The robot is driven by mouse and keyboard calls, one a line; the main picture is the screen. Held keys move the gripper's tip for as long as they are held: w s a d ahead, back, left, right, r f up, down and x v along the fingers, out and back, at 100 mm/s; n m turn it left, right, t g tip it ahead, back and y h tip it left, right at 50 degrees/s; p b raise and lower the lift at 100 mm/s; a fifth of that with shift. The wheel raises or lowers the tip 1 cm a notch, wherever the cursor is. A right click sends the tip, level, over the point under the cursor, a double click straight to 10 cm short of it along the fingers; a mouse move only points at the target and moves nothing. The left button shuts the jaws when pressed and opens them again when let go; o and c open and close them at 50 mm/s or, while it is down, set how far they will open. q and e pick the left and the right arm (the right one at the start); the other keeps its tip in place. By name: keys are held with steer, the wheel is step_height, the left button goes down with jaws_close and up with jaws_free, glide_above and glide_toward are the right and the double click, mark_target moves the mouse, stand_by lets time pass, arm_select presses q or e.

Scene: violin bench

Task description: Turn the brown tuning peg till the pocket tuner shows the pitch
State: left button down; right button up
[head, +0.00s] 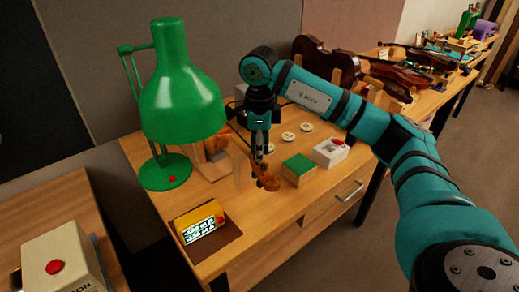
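The pocket tuner (201,222) is yellow with a lit display and sits on a dark mat at the front left of the bench. Its reading is too small to make out. My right gripper (262,168) points down over the middle of the bench. Its fingers look close together, right at a small brown wooden piece (270,183). I cannot tell whether this piece is the tuning peg or the part that holds it, nor whether the fingers grip it. My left gripper is not in view.
A green lamp (182,100) stands at the left of the bench. A green box (298,168) and a white box (330,151) lie right of the gripper. Round pale discs (288,136) lie behind. Violins (325,62) stand at the back. A box with a red button (60,262) is front left.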

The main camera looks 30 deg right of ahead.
steer(key=shift+r, duration=0.15)
step_height(320, 180, up, 12)
stand_by(0.5)
steer(key=shift+a, duration=0.1)
stand_by(1.4)
